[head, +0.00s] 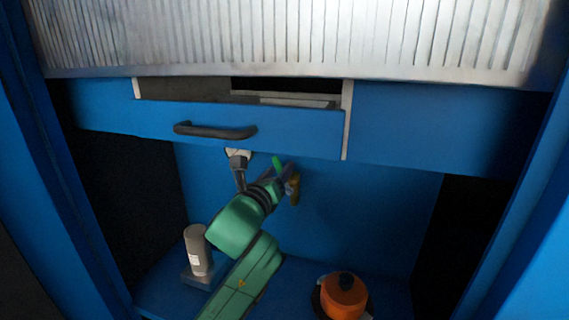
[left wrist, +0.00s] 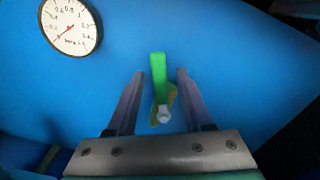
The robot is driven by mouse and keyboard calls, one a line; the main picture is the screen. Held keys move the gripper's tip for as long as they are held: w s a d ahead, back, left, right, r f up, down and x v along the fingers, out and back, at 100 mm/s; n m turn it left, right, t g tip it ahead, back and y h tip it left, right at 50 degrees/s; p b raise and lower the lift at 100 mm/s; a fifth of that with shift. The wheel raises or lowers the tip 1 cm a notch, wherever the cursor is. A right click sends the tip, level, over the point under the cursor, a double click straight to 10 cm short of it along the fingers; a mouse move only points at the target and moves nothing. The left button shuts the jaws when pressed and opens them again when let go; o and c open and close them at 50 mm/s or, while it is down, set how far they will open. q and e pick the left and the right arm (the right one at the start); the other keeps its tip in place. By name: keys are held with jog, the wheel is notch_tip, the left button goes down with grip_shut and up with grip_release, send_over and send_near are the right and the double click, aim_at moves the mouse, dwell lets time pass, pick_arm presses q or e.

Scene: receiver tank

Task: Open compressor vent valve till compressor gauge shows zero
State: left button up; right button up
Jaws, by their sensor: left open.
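A valve with a green lever (left wrist: 158,72) shows in the left wrist view, with a yellowish body (left wrist: 172,100) partly behind the lever. The lever (head: 278,163) and brass-coloured body (head: 294,190) also show in the head view below the drawer. My left gripper (left wrist: 158,75) is open, with one finger on each side of the lever and visible gaps; it also shows in the head view (head: 281,178). A round white gauge (left wrist: 71,26) is at upper left in the wrist view. Its red needle points to the lower left, near the scale's low end; the exact reading is unclear. My right gripper is not in view.
A blue drawer front with a dark handle (head: 215,131) overhangs the valve area. Blue side panels border the space.

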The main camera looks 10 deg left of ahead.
aim_at(279, 169)
pick_arm(q)
jog(key=w, duration=0.3)
jog(key=shift+w+r, duration=0.15)
jog(key=shift+w+d, duration=0.15)
jog(key=shift+w, duration=0.4)
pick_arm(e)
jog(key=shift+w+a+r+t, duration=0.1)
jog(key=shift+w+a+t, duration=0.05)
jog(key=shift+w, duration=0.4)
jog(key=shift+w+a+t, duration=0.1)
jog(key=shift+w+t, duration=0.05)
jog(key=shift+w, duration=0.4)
pick_arm(q)
grip_shut()
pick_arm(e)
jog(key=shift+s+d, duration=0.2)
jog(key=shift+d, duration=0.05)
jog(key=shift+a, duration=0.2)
